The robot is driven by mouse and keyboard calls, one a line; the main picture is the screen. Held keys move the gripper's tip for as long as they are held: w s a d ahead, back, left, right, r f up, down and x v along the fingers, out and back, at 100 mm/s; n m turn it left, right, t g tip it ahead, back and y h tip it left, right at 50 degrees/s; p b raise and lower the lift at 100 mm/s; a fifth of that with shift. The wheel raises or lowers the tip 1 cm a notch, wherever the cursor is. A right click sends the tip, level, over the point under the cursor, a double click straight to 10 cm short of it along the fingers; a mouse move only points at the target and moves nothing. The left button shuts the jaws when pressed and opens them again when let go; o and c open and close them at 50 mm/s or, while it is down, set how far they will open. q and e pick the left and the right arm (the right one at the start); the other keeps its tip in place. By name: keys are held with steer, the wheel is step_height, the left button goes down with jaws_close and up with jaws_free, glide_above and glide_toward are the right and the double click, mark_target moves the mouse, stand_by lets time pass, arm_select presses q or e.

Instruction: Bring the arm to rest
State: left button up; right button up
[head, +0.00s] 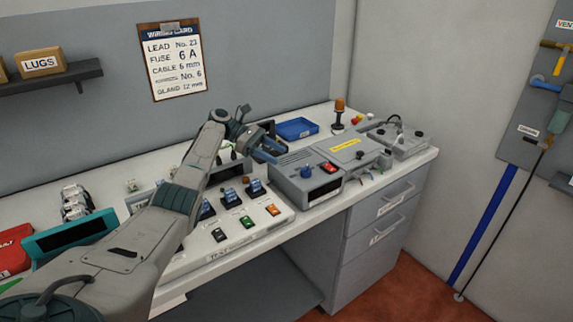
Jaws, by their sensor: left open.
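My left arm (160,220) reaches in from the lower left across the bench. Its gripper (272,152) is open, above the back part of the bench, beside the grey instrument box (307,187) with a blue knob and a red switch. I see nothing held between its fingers. My right gripper is not in view.
A blue tray (297,129) lies behind the gripper. A grey case (350,149) with a yellow label, an orange-topped beacon (339,112) and another grey unit (402,139) stand to the right. A teal box (75,236) is at left. A wiring card (173,65) hangs on the wall.

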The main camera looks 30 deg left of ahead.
arm_select(q)
steer(key=shift+s+a+r, duration=0.1)
steer(key=shift+a+r, duration=0.1)
steer(key=shift+a, duration=0.25)
